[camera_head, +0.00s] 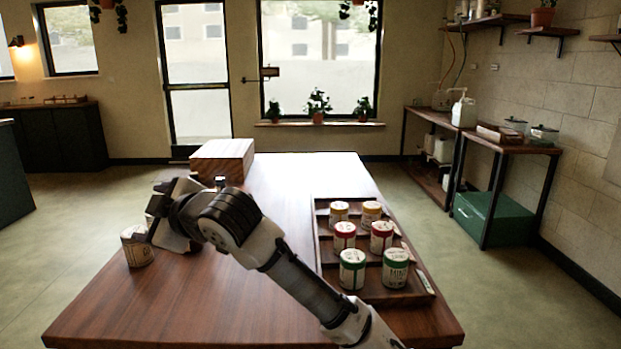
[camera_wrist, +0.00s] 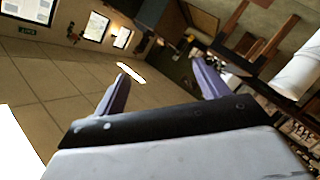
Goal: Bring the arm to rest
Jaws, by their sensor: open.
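My arm reaches over the near left part of the wooden table, and its gripper (camera_head: 160,218) is above the left edge in the head view. In the wrist view my gripper (camera_wrist: 160,70) is open, its two purple-grey fingers well apart with nothing between them. The wrist view is tilted and looks out into the room. A white rounded thing (camera_wrist: 298,68) shows at the right of the wrist view.
A wooden tray (camera_head: 379,294) at the table's right holds several jars with yellow, red and green lids. A pale wooden box (camera_head: 222,160) stands at the far left of the table. The table's middle (camera_head: 280,195) is clear. Shelving with a pump bottle (camera_head: 464,112) stands along the right wall.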

